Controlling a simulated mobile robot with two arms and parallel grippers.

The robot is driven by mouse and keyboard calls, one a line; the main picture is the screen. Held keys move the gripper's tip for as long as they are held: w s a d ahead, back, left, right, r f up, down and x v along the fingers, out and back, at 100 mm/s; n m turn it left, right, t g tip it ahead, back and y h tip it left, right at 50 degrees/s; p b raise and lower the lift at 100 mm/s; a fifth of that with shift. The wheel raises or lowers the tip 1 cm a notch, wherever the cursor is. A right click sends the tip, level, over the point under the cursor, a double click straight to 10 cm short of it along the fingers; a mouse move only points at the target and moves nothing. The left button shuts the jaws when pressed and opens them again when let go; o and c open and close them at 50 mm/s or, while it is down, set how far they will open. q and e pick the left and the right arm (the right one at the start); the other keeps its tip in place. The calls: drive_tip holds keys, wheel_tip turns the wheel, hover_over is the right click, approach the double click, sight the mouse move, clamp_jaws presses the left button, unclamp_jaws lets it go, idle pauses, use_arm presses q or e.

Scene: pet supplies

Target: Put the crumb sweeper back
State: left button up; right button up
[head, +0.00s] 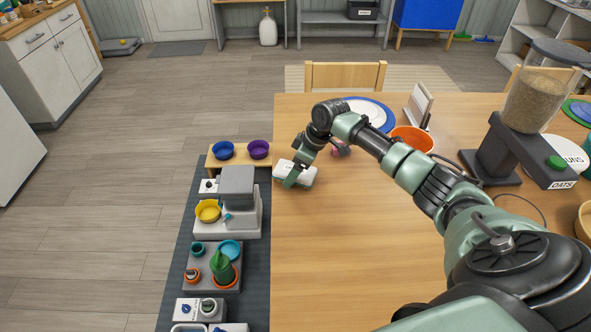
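A white, rounded object with a grey-green band, which looks like the crumb sweeper (308,176), is at the left edge of the wooden table (340,260). My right arm reaches across the table from the lower right. Its gripper (292,176) is at the sweeper, with a green finger across the near side. The other finger is hidden, so I cannot tell if it grips the sweeper or if the sweeper touches the table. My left gripper is not in view.
Left of the table, a dark mat (180,255) holds a grey-white machine (240,188), bowls and a green bottle (221,267). A wooden stand has blue (223,150) and purple bowls (258,149). An orange bowl (413,138) and an oats dispenser (530,120) stand right. The front middle tabletop is clear.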

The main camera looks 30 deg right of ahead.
drive_tip(key=b+v, duration=0.2)
drive_tip(key=v, duration=0.9)
drive_tip(key=shift+r, duration=0.4)
drive_tip(key=shift+s, duration=0.1)
